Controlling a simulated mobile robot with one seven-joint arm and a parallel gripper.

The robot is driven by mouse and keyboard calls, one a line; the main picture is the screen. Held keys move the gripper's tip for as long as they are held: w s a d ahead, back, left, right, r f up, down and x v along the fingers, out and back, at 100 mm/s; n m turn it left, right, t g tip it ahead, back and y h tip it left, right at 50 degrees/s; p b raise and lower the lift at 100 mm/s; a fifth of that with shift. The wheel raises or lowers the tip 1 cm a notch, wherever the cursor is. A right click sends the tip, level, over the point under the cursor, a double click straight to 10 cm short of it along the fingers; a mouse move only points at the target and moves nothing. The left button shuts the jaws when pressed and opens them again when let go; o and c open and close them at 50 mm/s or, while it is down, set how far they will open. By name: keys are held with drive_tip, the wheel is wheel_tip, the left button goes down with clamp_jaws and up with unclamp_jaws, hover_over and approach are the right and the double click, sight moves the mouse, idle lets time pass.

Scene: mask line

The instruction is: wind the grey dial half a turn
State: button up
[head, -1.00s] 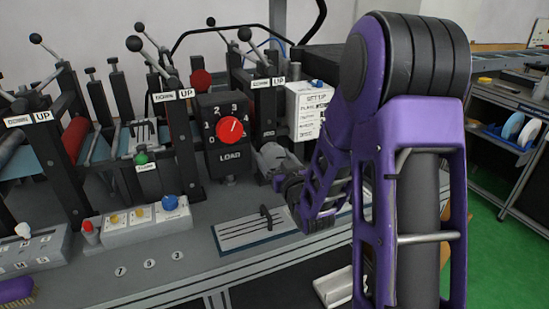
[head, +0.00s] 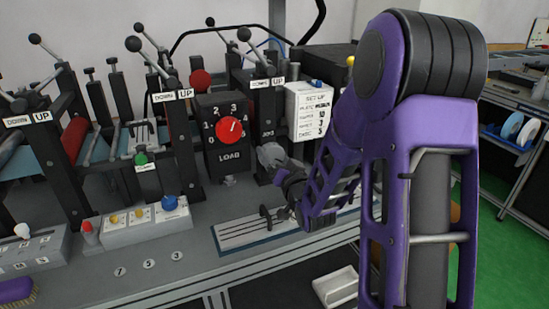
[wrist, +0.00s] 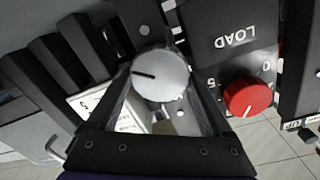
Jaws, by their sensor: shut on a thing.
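The grey dial (wrist: 163,74) is a pale round knob with a dark pointer line, in the middle of the wrist view. The line points left in that picture. My gripper (wrist: 162,86) has one finger on each side of the dial and is shut on it.
The LOAD box (head: 228,156) with its red dial (head: 230,128) stands close beside my gripper. A white setup card (head: 309,108) is to the right. A slotted plate with a dark lever (head: 265,217) lies below. Blue knob (head: 169,202) and other controls sit left.

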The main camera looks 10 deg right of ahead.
drive_tip(key=shift+m, duration=0.5)
drive_tip(key=o, duration=1.2)
drive_tip(key=shift+c, duration=0.2)
drive_tip(key=shift+s, duration=0.1)
